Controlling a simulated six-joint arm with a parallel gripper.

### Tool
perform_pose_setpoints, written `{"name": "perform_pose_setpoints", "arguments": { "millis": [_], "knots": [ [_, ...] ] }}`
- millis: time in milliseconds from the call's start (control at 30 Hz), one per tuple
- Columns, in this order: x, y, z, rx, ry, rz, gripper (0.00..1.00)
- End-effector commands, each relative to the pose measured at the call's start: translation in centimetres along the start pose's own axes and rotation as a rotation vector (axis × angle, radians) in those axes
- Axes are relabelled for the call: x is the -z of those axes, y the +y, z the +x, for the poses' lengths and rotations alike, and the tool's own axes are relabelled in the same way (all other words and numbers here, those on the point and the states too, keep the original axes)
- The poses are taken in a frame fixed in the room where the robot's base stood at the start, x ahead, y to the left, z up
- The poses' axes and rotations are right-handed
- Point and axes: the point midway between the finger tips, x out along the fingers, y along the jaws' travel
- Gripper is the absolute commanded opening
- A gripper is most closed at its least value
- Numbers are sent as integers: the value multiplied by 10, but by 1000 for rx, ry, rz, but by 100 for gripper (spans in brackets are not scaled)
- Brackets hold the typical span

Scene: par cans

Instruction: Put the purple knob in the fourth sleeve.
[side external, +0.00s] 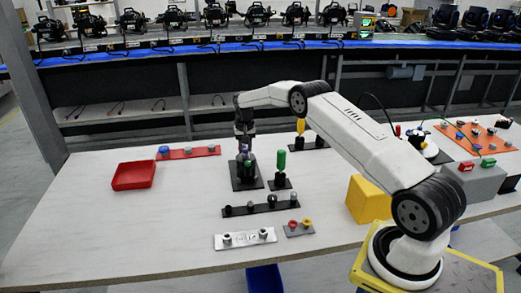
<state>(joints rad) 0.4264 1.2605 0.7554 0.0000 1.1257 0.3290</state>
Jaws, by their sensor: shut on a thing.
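My gripper (244,148) points down over a black stand (250,186) near the middle of the table. A black strip (262,208) with several short round fittings lies in front of the stand. A pale plate (245,239) with round fittings is nearer the camera. I cannot tell which of these is the fourth sleeve.
A green handle (281,160) stands upright just right of the stand, with a yellow one (301,126) behind. A red tray (134,176) and a red strip (188,152) lie to the left. A yellow block (368,200) is at right. The table's front left is clear.

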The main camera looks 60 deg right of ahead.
Motion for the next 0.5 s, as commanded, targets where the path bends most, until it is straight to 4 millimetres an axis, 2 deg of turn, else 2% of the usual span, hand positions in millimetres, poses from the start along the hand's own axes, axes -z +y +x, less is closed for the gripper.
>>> {"name": "perform_pose_setpoints", "arguments": {
  "millis": [500],
  "knots": [
    [0, 0, -11, 0, 1, 0, 0]
  ]
}}
